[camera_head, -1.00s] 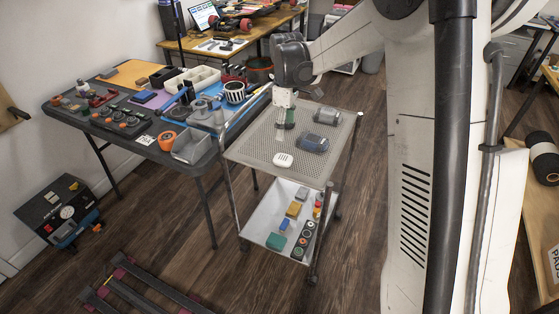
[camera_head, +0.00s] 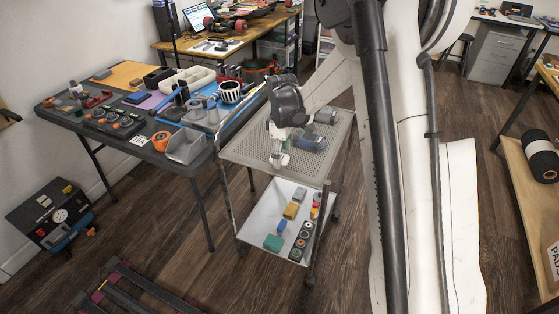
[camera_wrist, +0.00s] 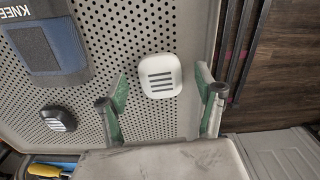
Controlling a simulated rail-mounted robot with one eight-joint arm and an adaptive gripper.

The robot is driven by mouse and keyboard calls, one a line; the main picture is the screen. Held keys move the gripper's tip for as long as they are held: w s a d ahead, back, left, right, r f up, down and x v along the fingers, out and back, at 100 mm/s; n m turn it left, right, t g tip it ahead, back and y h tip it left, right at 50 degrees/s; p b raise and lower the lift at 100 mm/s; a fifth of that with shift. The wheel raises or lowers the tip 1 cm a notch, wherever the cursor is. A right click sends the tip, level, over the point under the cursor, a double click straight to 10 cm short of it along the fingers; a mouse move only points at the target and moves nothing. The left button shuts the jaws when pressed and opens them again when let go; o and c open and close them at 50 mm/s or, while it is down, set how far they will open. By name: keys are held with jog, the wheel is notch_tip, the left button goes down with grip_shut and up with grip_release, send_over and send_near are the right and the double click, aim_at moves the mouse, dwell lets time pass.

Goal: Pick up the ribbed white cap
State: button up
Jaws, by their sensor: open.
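The ribbed white cap (camera_wrist: 160,75) is a rounded white square with dark parallel slots, lying on the perforated grey top of the cart (camera_wrist: 108,62). In the head view the cap (camera_head: 278,161) shows at my gripper's lower end, partly covered. My gripper (camera_wrist: 163,84) is open and empty in the wrist view. Its two green-padded fingers stand to the left and right of the cap, with a gap on both sides. In the head view my gripper (camera_head: 284,149) points down over the front part of the cart top. Whether the fingertips reach cap height is unclear.
A blue-grey knee pad (camera_wrist: 52,42) and a small dark ribbed piece (camera_wrist: 58,118) lie left of the cap. The cart's white lower tray (camera_head: 262,222) holds several small parts. A crowded dark table (camera_head: 75,117) stands to the left.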

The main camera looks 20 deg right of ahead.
jog(key=shift+f, duration=0.55)
jog(key=shift+c, duration=0.5)
jog(key=c, duration=0.9)
jog(key=shift+r, duration=0.15)
